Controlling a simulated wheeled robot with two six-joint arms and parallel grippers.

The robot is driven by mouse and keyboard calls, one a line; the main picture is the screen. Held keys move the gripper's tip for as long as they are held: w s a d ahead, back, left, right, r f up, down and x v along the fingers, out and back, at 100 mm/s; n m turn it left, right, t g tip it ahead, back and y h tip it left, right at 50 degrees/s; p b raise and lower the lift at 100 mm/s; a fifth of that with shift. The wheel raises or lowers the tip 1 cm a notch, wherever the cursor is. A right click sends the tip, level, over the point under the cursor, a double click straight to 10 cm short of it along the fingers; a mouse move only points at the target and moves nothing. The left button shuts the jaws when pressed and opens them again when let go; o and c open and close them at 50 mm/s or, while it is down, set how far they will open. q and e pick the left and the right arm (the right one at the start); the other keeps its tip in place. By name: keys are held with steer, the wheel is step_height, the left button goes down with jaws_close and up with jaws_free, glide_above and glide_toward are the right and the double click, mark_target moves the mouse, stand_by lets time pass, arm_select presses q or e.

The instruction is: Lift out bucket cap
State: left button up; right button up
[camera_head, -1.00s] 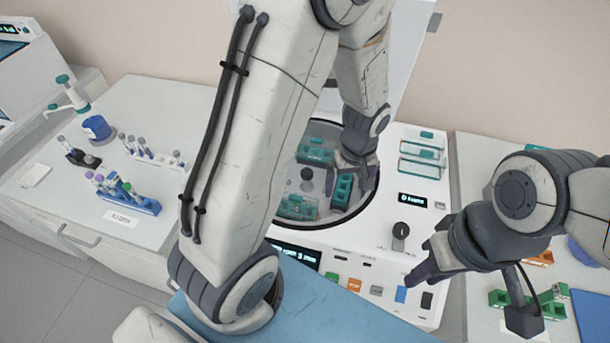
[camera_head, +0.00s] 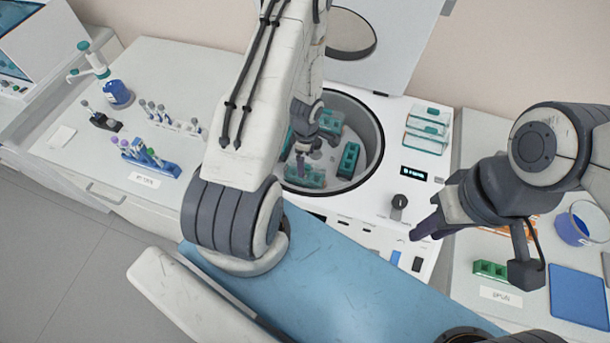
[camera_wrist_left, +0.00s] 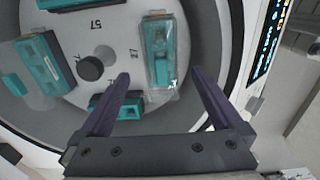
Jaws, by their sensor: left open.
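The centrifuge bowl (camera_head: 374,150) is open, with several teal buckets around its pale rotor. In the left wrist view, a teal bucket (camera_wrist_left: 159,50) under a clear bucket cap (camera_wrist_left: 171,88) lies ahead of and between my fingertips. My left gripper (camera_wrist_left: 160,78) is open and empty; it also shows over the rotor in the head view (camera_head: 304,158). A teal bucket (camera_head: 348,160) at the right of the rotor shows dark holes and no clear cap. The front bucket (camera_head: 304,178) is partly visible. My right gripper (camera_head: 428,228) hovers over the centrifuge's front right; its jaw opening is unclear.
Clear teal-tabbed boxes (camera_head: 428,128) are stacked right of the bowl. The raised lid (camera_head: 385,45) stands behind. Tube racks (camera_head: 150,158) stand on the left bench; a green rack (camera_head: 490,270) is on the right.

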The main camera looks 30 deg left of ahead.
arm_select(q)
steer(key=shift+s+a+f+b, duration=0.1)
steer(key=shift+a+f+b, duration=0.05)
steer(key=shift+f+b, duration=2.75)
steer(key=shift+f, duration=0.1)
steer(key=c, duration=1.3)
